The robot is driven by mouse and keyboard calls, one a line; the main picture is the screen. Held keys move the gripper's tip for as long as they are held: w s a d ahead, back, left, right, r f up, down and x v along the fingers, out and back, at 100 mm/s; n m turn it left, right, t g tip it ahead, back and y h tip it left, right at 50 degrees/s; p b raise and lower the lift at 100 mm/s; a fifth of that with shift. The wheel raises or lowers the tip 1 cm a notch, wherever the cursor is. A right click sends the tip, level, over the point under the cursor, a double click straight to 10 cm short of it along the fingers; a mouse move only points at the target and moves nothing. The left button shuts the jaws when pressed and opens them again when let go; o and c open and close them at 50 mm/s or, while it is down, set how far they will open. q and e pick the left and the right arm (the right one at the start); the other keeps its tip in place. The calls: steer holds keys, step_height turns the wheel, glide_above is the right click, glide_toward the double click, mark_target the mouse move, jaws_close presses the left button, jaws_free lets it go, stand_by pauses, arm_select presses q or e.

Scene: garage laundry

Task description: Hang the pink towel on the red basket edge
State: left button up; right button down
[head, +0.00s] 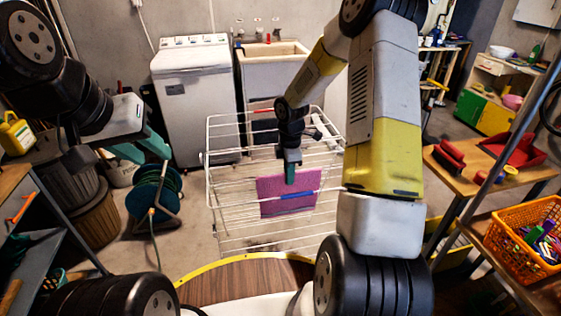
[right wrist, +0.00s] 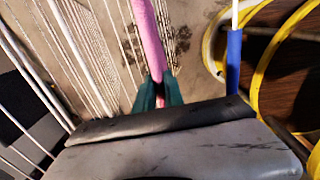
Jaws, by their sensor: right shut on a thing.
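The pink towel (head: 272,200) hangs flat below my right gripper (head: 290,172), which is shut on its upper part. In the right wrist view the towel (right wrist: 150,40) shows edge-on as a narrow pink strip between the teal fingers (right wrist: 158,93). In the head view the towel overlaps the front wires of the white rack; I cannot tell whether it touches them. My left gripper (head: 142,147) is at the left with its teal fingers apart, and nothing shows between them.
The white wire drying rack (head: 225,205) stands in the middle, with a blue sleeve (head: 297,195) on its front bar. An orange basket (head: 515,254) of small items is at the lower right. A green hose reel (head: 155,190) stands left of the rack.

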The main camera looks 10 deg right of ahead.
steer(key=shift+w+r, duration=0.1)
steer(key=shift+r, duration=4.4)
